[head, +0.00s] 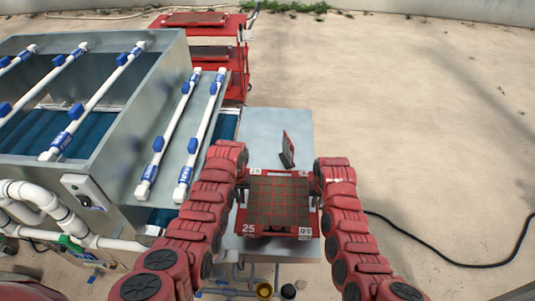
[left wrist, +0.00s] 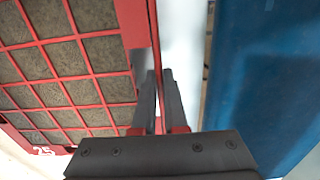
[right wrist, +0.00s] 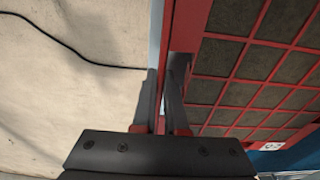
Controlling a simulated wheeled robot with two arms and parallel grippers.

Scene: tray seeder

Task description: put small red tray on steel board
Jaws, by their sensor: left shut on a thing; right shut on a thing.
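The small red tray (head: 268,229) has a grid of dark soil cells and "25" on its front wall. It is over the near part of the steel board (head: 280,125) and looks level; I cannot tell whether it touches the board. My left gripper (head: 241,194) is shut on the tray's left rim, which also shows between the fingers in the left wrist view (left wrist: 155,60). My right gripper (head: 317,195) is shut on the right rim, as the right wrist view (right wrist: 168,50) shows. The tray hides the board beneath it.
The grey seeder machine (head: 160,95) with a blue belt (head: 228,125) is at the left. Red carts (head: 240,35) with trays stand behind. A black cable (head: 455,262) lies on the floor at right.

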